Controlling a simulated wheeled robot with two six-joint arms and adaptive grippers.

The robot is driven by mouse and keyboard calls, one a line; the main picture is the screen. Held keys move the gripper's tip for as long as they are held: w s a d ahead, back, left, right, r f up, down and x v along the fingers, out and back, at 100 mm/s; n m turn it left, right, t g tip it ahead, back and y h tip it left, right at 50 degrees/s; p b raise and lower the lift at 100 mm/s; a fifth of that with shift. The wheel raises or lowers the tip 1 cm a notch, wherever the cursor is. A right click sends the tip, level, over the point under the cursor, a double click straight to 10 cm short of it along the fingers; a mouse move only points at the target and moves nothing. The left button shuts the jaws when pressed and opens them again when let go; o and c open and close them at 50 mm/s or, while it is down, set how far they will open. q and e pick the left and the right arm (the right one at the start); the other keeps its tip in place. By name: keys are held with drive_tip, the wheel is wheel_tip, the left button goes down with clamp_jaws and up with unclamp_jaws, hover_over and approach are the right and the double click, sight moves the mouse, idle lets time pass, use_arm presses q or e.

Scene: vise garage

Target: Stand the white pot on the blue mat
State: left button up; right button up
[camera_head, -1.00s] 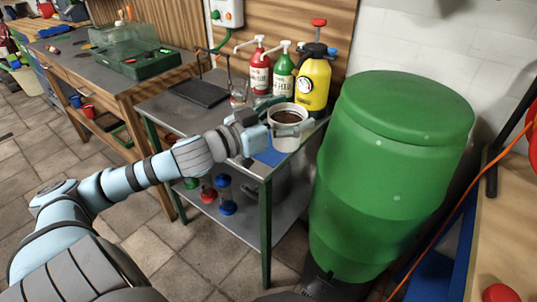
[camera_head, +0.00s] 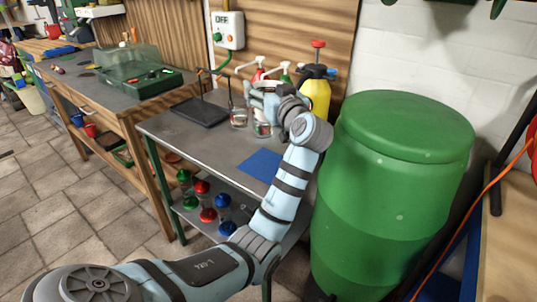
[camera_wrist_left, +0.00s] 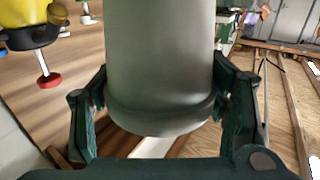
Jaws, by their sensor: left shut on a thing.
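The white pot (camera_wrist_left: 160,50) fills the middle of the left wrist view, looking greyish in shade, with its thick rim toward the bottom of that view. My left gripper (camera_wrist_left: 160,95) is shut on it, with one dark green finger on each side. In the head view, the pot and fingers are hidden behind my left wrist and forearm, raised over the back of the grey metal table. The blue mat (camera_head: 260,163) lies flat and empty on the table's right front part, its right edge covered by my arm. My right gripper is not in view.
Glass jars (camera_head: 239,118), pump bottles and a yellow sprayer (camera_head: 315,95) stand at the back of the grey table (camera_head: 200,145). A black tray (camera_head: 201,111) lies at its left. A big green barrel (camera_head: 400,190) stands close on the right. The tabletop's front left is clear.

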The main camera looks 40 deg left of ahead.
use_arm(q)
wheel_tip(320, 180, down, 15)
drive_tip(key=b, duration=0.4)
drive_tip(key=shift+a+f, duration=0.1)
drive_tip(key=shift+f, duration=0.4)
drive_tip(key=o, duration=1.7)
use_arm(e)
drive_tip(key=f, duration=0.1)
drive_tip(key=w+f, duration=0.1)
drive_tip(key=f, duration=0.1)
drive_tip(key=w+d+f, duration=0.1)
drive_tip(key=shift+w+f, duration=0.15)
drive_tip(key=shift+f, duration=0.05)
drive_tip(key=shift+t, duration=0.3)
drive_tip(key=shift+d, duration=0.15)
